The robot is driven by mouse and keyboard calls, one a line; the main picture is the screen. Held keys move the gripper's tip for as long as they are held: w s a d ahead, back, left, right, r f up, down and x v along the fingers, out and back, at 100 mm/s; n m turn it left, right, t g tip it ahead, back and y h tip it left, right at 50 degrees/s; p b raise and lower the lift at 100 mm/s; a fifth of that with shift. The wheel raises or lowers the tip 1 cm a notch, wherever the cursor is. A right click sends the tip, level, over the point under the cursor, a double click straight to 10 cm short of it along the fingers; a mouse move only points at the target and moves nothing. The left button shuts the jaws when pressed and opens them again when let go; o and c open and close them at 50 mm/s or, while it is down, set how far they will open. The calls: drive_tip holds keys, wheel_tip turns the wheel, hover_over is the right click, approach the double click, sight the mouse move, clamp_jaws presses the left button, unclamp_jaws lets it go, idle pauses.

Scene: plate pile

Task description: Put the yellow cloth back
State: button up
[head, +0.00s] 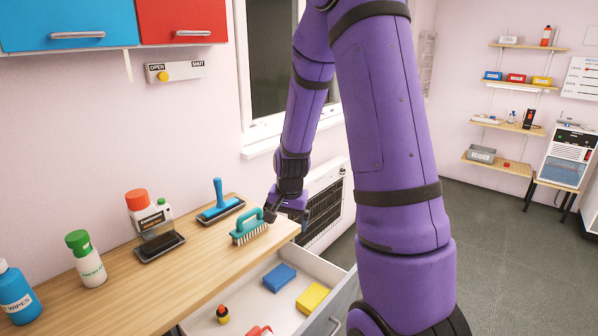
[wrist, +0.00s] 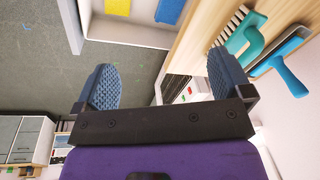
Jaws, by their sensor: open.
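The yellow cloth (head: 313,297), a flat yellow block-like piece, lies in the open drawer (head: 345,300) under the counter, at its right side. It also shows at the top edge of the wrist view (wrist: 117,7). A similar blue piece (head: 279,277) lies to its left and further back. My gripper (head: 272,212) is above the counter's right end, beside the teal scrubbing brush (head: 250,232), up and away from the drawer. In the wrist view my gripper (wrist: 162,88) has its two fingers wide apart with nothing between them.
The drawer also holds a small red-topped item (head: 222,314) and a red item (head: 257,331). Shelves (head: 505,125) hang far right.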

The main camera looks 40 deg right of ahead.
drive_tip(key=s+a+r+n+t, duration=0.1)
drive_tip(key=s+a+r+n, duration=0.3)
drive_tip(key=r, duration=0.5)
drive_tip(key=s+a+r+n+t, duration=0.1)
drive_tip(key=s+a+r+n, duration=0.1)
drive_tip(key=s+a+r, duration=0.5)
drive_tip(key=s+a+r+n+t, duration=0.1)
drive_tip(key=s+a+r+n, duration=0.2)
drive_tip(key=s+r, duration=0.7)
drive_tip(key=shift+s+a+n, duration=0.15)
drive_tip(key=shift+a+n, duration=0.25)
drive_tip(key=shift+n, duration=0.6)
drive_tip(key=shift+c, duration=0.2)
